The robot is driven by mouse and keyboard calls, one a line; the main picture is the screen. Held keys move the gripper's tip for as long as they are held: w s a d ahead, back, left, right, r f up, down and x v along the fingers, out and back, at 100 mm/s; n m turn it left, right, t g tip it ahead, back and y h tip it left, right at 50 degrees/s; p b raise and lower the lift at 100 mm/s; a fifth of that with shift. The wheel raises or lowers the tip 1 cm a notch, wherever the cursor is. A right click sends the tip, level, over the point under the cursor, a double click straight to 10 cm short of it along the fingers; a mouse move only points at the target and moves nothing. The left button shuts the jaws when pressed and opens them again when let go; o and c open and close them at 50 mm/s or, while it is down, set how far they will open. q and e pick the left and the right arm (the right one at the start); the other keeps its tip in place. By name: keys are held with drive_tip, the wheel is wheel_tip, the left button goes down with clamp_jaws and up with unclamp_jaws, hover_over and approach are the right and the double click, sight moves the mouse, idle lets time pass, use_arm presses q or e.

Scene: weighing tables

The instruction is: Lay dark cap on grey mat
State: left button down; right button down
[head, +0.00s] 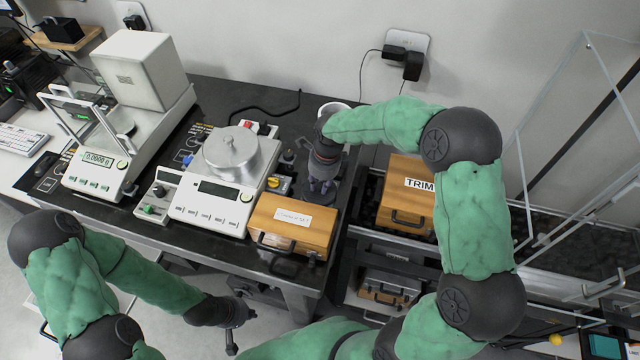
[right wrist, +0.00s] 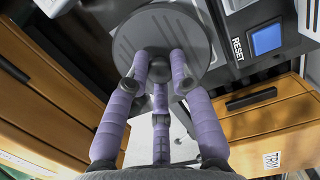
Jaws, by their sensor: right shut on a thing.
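A round dark-grey grooved mat (right wrist: 136,35) lies beneath the cap. I cannot tell whether the cap touches it. In the head view, the arm and fingers cover most of this spot. My left gripper (head: 240,318) is low at the front, off the table edge, fingers apart and empty.
A balance (head: 205,205) with a silver lidded pan (head: 232,152) stands left of the wooden box (head: 290,222). A white cup (head: 334,108) stands behind my right gripper. Another wooden box (head: 405,190) labelled TRIM is to the right. A second balance (head: 95,175) stands far left.

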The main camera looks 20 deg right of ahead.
drive_tip(key=c, duration=1.1)
unclamp_jaws()
drive_tip(key=shift+f, duration=0.1)
drive_tip(key=shift+r, duration=0.25)
drive_tip(key=r+p, duration=0.1)
drive_tip(key=r, duration=0.3)
drive_tip(key=r+p, duration=0.1)
drive_tip(key=r, duration=0.3)
drive_tip(key=s+d+r+p, duration=0.1)
drive_tip(key=r, duration=0.2)
drive_tip(key=shift+d+r, duration=0.1)
drive_tip(key=shift+r, duration=0.3)
